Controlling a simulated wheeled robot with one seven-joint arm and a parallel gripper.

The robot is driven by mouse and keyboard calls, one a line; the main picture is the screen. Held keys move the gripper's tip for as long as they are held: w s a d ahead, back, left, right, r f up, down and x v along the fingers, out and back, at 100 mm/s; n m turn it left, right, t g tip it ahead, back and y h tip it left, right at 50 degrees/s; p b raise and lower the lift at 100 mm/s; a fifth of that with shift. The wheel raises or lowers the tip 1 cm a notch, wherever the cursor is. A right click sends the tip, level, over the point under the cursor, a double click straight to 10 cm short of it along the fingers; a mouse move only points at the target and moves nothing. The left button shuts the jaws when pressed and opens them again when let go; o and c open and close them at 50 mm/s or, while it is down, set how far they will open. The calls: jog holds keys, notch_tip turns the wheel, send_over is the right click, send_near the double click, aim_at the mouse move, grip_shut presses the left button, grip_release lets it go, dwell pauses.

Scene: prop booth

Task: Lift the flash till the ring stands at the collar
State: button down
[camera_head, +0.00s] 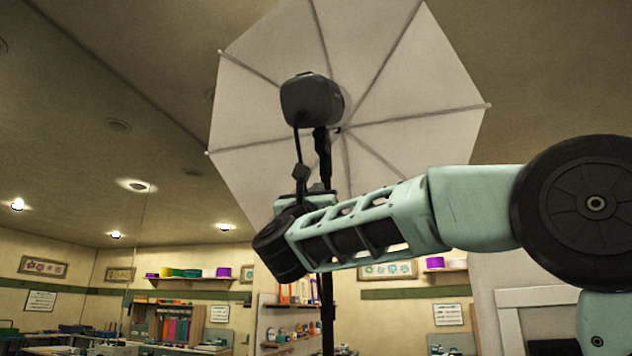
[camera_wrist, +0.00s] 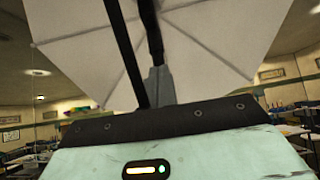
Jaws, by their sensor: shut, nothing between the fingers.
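The flash (camera_head: 310,101), a dark rounded head, sits high on a black pole (camera_head: 322,152) in front of a white umbrella. A thin dark cable (camera_head: 298,150) hangs from it. My gripper (camera_head: 326,174) points up below the flash, close to the pole. In the wrist view my grey fingers (camera_wrist: 158,74) are shut and empty, in line with the lower end of the visible pole (camera_wrist: 151,30). The cable (camera_wrist: 126,50) passes to their left. The flash is out of the wrist view. I cannot make out the ring or the collar; my arm hides part of the pole.
The wide white umbrella (camera_head: 400,75) spreads behind the flash. My arm crosses the picture from the right. Shelves (camera_head: 195,279) and work tables stand well back at the lower left. The air left of the umbrella looks free.

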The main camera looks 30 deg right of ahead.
jog(key=p, duration=0.7)
send_near(326, 155)
jog(key=w+d, duration=0.1)
jog(key=d, duration=0.1)
jog(key=w+d+r, duration=0.1)
jog(key=d, duration=0.1)
jog(key=shift+w, duration=0.3)
jog(key=shift+s+a+r+p, duration=0.1)
jog(key=shift+a+r+p, duration=0.1)
jog(key=shift+r+p, duration=1)
jog(key=shift+r, duration=0.35)
jog(key=shift+r, duration=0.1)
